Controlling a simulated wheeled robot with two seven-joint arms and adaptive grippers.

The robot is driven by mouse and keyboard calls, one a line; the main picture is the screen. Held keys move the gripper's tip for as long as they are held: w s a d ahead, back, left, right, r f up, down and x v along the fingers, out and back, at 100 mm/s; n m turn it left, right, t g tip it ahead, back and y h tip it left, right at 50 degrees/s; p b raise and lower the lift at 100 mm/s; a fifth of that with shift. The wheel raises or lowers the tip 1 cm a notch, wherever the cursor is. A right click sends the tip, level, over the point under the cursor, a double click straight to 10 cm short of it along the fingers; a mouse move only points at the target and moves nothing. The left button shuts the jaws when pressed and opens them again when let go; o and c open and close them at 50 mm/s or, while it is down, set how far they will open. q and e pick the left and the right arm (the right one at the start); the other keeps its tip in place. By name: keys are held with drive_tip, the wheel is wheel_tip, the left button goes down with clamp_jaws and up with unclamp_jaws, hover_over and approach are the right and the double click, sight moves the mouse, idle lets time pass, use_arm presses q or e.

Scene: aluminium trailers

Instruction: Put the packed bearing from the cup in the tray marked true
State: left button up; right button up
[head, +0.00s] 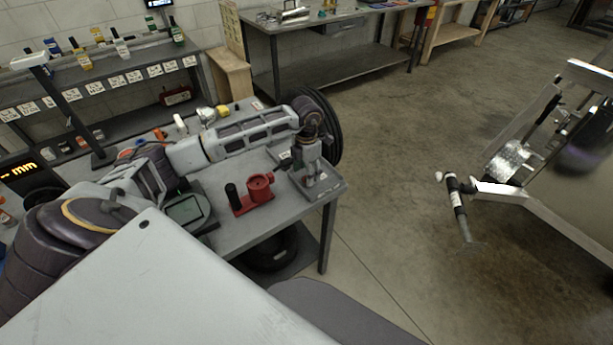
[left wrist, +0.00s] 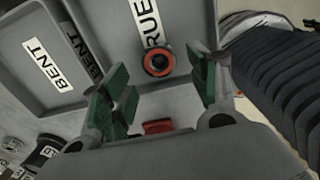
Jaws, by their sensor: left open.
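The bearing (left wrist: 157,60), a dark ring with an orange-red band around a dark centre, shows in the left wrist view in the grey tray marked TRUE (left wrist: 187,14), against its label. My left gripper (left wrist: 165,92) is open, its green fingertips apart on either side below the bearing and not closed on it. In the head view my left gripper (head: 309,180) points down over the grey tray (head: 333,190) at the table corner, where the bearing is hard to make out. A red cup (head: 259,187) stands on a red base left of the tray. My right gripper is not in view.
A tray marked BENT (left wrist: 88,94) adjoins the TRUE tray. A black post (head: 233,196) stands beside the red cup, and a dark-screened device (head: 187,209) lies left of it. A bottle rack (head: 130,78) lines the back.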

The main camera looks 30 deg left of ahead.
use_arm(q)
wheel_tip(320, 180, up, 9)
drive_tip(key=b, duration=0.1)
drive_tip(key=shift+r, duration=0.2)
idle(0.8)
